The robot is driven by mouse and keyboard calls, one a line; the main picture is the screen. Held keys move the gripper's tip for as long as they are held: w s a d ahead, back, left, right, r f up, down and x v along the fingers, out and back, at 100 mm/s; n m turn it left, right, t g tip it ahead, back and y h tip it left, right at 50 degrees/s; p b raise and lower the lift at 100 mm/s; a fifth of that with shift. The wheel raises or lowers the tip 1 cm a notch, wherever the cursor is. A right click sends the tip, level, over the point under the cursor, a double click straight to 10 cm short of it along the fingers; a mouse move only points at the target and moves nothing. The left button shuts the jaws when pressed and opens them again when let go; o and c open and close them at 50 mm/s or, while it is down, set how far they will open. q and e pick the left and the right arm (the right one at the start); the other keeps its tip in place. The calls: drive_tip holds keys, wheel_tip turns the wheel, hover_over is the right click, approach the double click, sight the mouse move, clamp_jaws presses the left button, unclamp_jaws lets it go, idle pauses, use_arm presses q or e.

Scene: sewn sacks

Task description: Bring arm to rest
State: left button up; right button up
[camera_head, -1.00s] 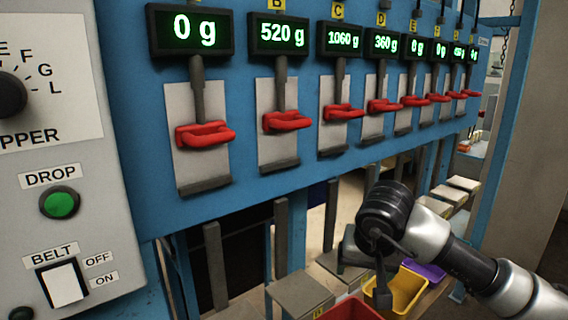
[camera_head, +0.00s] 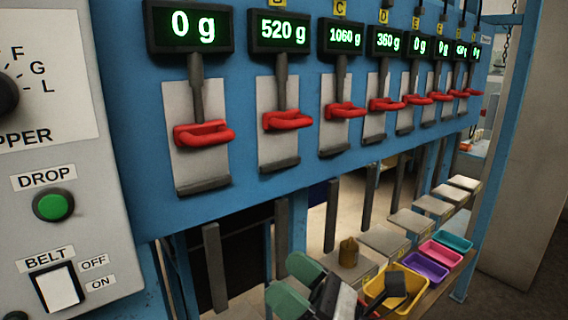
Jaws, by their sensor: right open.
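My right gripper (camera_head: 283,279) is at the bottom centre of the head view. My left gripper is not in view. A small brown sack (camera_head: 348,253) stands upright on a grey platform beyond the right gripper, apart from it.
The blue panel (camera_head: 250,197) carries red handles and weight displays. At left is a grey control box (camera_head: 95,215) with a green button. Coloured bins, yellow (camera_head: 374,291), purple (camera_head: 424,267), pink (camera_head: 441,253) and teal (camera_head: 455,242), line the right side beside several platforms.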

drive_tip(key=w+d+f+m+t+h, duration=0.2)
drive_tip(key=d+m+t+h, duration=0.3)
drive_tip(key=m, duration=0.5)
drive_tip(key=w+d+f+m+t+h, duration=0.1)
drive_tip(key=d+f+m+t+h, duration=0.25)
drive_tip(key=m+t+h, duration=0.6)
drive_tip(key=s+d+f+m+g+h, duration=0.2)
drive_tip(key=d+f+m+g+h, duration=0.25)
drive_tip(key=f+m, duration=0.3)
drive_tip(key=s+d+f+m+g+h, duration=0.2)
drive_tip(key=d+f+m+g+h, duration=0.25)
drive_tip(key=f+m, duration=0.35)
drive_tip(key=s+d+f+m+g+y, duration=0.1)
drive_tip(key=s+f+m+g, duration=0.45)
drive_tip(key=s, duration=0.35)
drive_tip(key=s+d+f+m+g+y, duration=0.1)
drive_tip(key=s+f+m+g, duration=0.3)
drive_tip(key=s+f+g, duration=0.4)
wheel_tip(320, 180, down, 24)
drive_tip(key=s+p, duration=0.1)
drive_tip(key=s, duration=0.1)
drive_tip(key=s+d+f+g, duration=0.1)
drive_tip(key=s+d+f, duration=0.2)
drive_tip(key=s+f, duration=1.1)
drive_tip(key=shift+s+f+p, duration=0.3)
drive_tip(key=shift+s+p, duration=0.1)
drive_tip(key=shift+s, duration=0.65)
drive_tip(key=shift+n+h, duration=0.25)
drive_tip(key=shift+c, duration=0.5)
